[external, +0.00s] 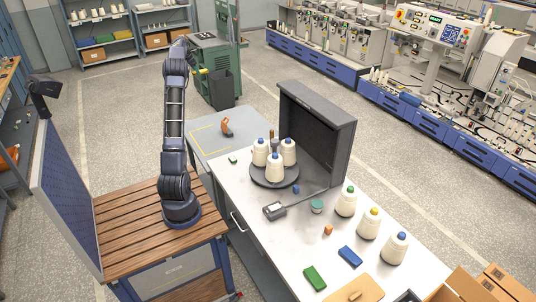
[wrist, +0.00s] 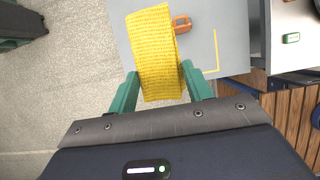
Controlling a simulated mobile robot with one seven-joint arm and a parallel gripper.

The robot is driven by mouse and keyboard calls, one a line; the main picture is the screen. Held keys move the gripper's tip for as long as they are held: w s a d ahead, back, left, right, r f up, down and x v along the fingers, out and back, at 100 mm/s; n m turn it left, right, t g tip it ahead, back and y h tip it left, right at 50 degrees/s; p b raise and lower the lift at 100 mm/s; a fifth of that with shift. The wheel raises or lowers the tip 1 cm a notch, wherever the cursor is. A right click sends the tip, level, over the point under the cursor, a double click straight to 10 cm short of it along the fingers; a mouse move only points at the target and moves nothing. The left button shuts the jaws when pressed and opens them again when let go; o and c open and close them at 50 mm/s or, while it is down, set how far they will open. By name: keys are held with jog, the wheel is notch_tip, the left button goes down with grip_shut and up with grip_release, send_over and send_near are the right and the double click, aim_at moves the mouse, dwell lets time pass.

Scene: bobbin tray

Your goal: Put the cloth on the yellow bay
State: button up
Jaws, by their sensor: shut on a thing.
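A yellow woven cloth (wrist: 154,45) is held between the green fingers of my gripper (wrist: 159,72) in the wrist view, and it sticks out past the fingertips. In the external view my arm stands upright with its end high up; the cloth cannot be made out there. The yellow bay (external: 211,140) is a yellow outline on the grey surface at the far end of the white table. Part of its outline (wrist: 216,52) shows to the right of the cloth in the wrist view, well below the gripper. The cloth hides part of that surface.
An orange-brown tool (external: 227,128) lies at the bay and shows beside the cloth in the wrist view (wrist: 182,24). A small green item (external: 233,160), cones on a dark round tray (external: 262,182) and a dark box (external: 322,130) stand on the white table (external: 245,205).

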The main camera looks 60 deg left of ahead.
aim_at(207, 133)
notch_tip(207, 133, down, 49)
jog(key=shift+r, duration=0.15)
dwell(0.4)
jog(key=o, duration=1)
jog(key=shift+c, duration=0.2)
jog(key=v, duration=1.2)
jog(key=shift+r, duration=0.1)
